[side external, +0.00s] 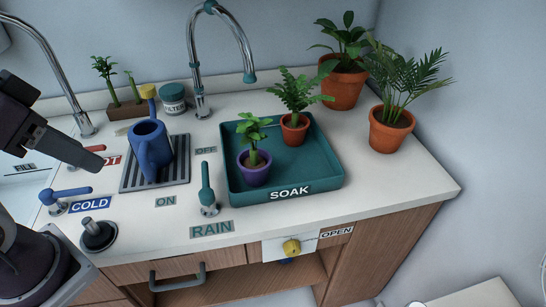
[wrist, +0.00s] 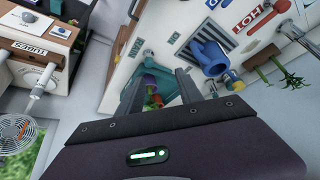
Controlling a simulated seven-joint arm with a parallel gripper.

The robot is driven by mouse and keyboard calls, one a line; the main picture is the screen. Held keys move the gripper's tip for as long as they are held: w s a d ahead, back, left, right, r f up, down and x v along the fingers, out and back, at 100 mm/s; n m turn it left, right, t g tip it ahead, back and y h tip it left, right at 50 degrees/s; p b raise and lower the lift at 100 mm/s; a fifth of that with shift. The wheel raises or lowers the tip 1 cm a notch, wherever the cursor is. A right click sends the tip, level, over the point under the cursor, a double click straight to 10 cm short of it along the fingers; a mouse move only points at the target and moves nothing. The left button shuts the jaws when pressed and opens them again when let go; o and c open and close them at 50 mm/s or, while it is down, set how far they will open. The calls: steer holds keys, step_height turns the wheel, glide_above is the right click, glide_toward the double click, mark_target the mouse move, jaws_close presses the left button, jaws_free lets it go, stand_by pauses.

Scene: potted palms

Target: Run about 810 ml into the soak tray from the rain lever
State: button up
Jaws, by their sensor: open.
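The rain lever (side external: 207,178) is a teal handle on a chrome base at the counter's front, behind the RAIN label (side external: 212,229). Its handle points back toward the OFF label (side external: 206,150); the ON label (side external: 165,201) lies to its left. The teal soak tray (side external: 330,165) stands right of the lever and holds two potted plants. No water shows in it. The teal-tipped spout (side external: 249,76) arches behind the tray's left side, with no stream visible. My gripper (wrist: 161,76) is open and empty in the wrist view. In the side view it is at the left, apart from the lever.
A blue watering can (side external: 150,145) stands on a drain grate left of the lever. The blue COLD lever (side external: 65,194) and red HOT lever (side external: 90,150) are near my arm. A yellow knob (side external: 291,247) sits on the front panel by OPEN.

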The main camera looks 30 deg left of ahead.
steer(key=shift+c, duration=0.4)
steer(key=n+g+y, duration=0.1)
steer(key=n+g, duration=0.6)
steer(key=n, duration=0.2)
glide_above(206, 171)
steer(key=d, duration=0.1)
step_height(206, 171, down, 13)
steer(key=shift+y, duration=0.3)
steer(key=f, duration=0.6)
steer(key=shift+w+a+f, duration=0.1)
steer(key=shift+a+f, duration=0.15)
steer(key=shift+a, duration=0.15)
steer(key=shift+f, duration=0.5)
jaws_close()
